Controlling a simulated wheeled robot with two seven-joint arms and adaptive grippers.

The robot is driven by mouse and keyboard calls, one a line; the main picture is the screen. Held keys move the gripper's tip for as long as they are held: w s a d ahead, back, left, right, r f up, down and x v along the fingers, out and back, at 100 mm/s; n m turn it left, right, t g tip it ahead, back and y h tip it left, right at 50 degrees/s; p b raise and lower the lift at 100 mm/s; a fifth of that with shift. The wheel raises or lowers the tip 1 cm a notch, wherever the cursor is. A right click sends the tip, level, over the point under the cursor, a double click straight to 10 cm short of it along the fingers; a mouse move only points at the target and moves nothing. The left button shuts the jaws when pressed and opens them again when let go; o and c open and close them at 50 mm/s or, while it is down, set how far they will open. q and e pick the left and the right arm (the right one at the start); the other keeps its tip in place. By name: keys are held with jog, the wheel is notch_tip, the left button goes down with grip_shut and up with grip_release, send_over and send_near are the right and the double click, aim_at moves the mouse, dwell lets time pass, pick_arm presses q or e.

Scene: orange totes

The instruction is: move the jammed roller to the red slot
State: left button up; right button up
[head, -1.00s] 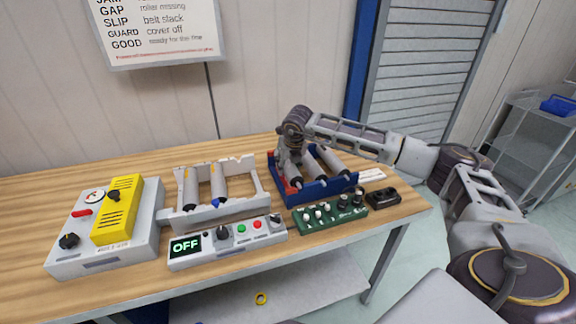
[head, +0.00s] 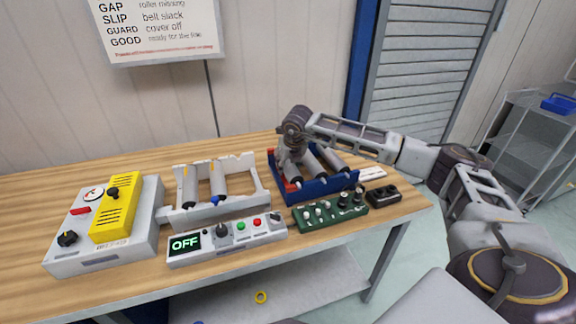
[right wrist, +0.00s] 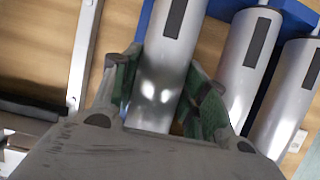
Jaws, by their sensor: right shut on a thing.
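My right gripper (head: 290,163) is over the left side of the blue rack (head: 325,188). It is shut on a grey roller, whose lower end shows in the head view (head: 295,183). In the right wrist view the green finger pads (right wrist: 165,92) stand either side of this roller (right wrist: 158,75). Red parts (head: 290,187) show at the rack's left side, by the held roller; I cannot tell whether the roller is fully seated there. Two more rollers (head: 333,161) lie to its right in the rack. My left gripper is not in view.
A white frame (head: 232,210) holding two rollers stands left of the rack, its right part empty. In front are a control box (head: 228,242) reading OFF and a green knob panel (head: 330,214). A yellow-covered box (head: 117,207) stands at the left.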

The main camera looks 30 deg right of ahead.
jog(key=shift+f, duration=0.2)
dwell(0.5)
jog(key=o, duration=1.4)
jog(key=shift+f, duration=0.1)
jog(key=shift+v, duration=6.05)
jog(key=shift+s+f, duration=0.1)
